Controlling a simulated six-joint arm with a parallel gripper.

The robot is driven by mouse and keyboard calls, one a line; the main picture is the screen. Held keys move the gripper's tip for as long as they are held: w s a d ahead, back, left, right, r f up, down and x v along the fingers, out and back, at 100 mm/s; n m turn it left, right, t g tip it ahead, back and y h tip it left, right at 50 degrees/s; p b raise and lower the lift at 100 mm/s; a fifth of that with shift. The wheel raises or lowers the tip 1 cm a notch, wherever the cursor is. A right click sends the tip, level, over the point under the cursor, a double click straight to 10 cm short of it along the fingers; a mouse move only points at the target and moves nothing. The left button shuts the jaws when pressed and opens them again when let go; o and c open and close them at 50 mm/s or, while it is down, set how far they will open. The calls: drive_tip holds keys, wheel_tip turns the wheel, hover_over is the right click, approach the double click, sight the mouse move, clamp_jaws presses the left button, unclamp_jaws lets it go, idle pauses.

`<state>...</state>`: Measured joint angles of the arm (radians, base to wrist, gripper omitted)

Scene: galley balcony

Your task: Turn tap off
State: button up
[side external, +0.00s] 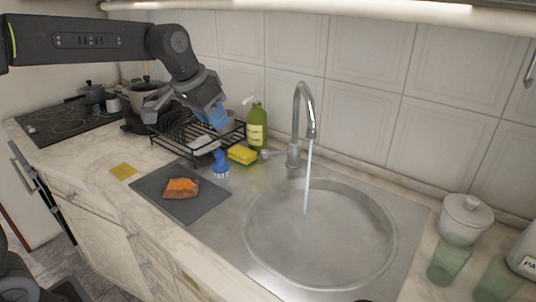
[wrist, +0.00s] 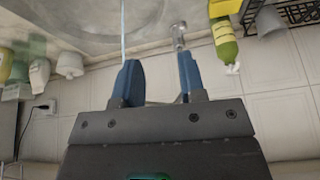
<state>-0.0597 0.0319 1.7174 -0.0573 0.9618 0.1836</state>
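The metal tap (side external: 296,120) stands at the back edge of the round sink (side external: 258,262). A stream of water (side external: 307,180) runs from its spout into the basin. A short grey piece, apparently the lever (side external: 270,154), sticks out to the left of the tap's base. My gripper (side external: 216,117) is above the dish rack, left of the tap and apart from it. In the wrist view my gripper (wrist: 160,78) has its two blue fingers apart with nothing between them. The tap's base (wrist: 180,38) shows beyond the right finger, and the water (wrist: 122,30) beyond the left one.
A green bottle (side external: 257,128) and a yellow sponge (side external: 242,154) stand between the black dish rack (side external: 178,148) and the tap. A blue brush (side external: 220,166) and a dark board (side external: 205,207) lie in front. A lidded white pot (side external: 466,215) and green glasses (side external: 450,264) are at right.

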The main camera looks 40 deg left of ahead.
drive_tip(key=w+a+f, duration=0.1)
drive_tip(key=w+f, duration=0.2)
drive_tip(key=w, duration=0.5)
approach(268, 153)
drive_tip(key=shift+m, duration=0.4)
drive_tip(key=x, duration=0.7)
drive_tip(key=a+x, duration=0.1)
drive_tip(key=x, duration=0.3)
drive_tip(key=shift+w, duration=0.35)
clamp_jaws()
